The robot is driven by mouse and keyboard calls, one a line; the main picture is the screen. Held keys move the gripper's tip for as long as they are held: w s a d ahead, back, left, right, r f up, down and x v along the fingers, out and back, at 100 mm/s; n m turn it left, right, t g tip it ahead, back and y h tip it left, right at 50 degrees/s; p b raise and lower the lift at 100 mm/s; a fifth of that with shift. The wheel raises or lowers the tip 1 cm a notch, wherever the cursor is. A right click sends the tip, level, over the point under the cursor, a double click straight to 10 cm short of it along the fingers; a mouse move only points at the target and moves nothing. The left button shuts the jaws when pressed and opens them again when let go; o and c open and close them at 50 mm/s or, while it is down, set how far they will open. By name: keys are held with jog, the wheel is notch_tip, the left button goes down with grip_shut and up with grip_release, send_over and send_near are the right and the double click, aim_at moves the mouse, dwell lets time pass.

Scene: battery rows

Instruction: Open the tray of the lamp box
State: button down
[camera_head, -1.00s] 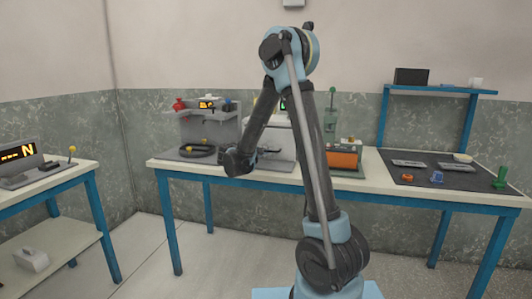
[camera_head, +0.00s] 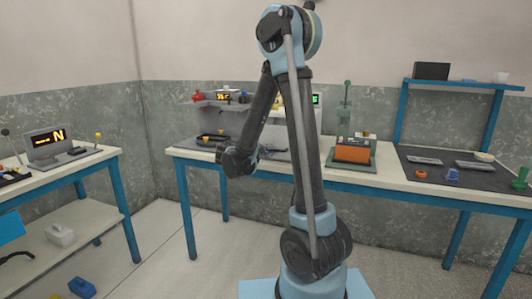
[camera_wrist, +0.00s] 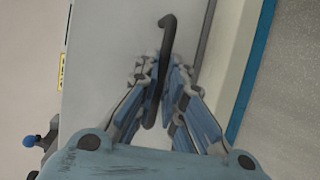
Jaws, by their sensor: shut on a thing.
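The lamp box appears to be the pale box (camera_head: 277,137) on the middle table, mostly hidden behind my arm. A small green-lit display (camera_head: 315,99) shows beside the arm. In the wrist view, a pale grey panel (camera_wrist: 105,50) with a yellow label lies before my gripper (camera_wrist: 160,88). A dark, hooked handle (camera_wrist: 165,40) runs between the fingers, and they are closed on it. In the head view my gripper (camera_head: 258,153) is low in front of the box, partly hidden by my wrist. I cannot tell how far the tray is out.
A shelf unit with a dark tray (camera_head: 210,138) stands left of the box, and an orange device (camera_head: 352,150) right of it. A dark mat (camera_head: 440,178) with small items lies further right. Another table (camera_head: 55,170) stands at left. Open floor (camera_head: 165,235) lies between the tables.

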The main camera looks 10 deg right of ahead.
jog(key=shift+s+f, duration=0.1)
jog(key=shift+f, duration=0.05)
jog(key=c, duration=1.7)
grip_release()
jog(key=shift+v, duration=5.95)
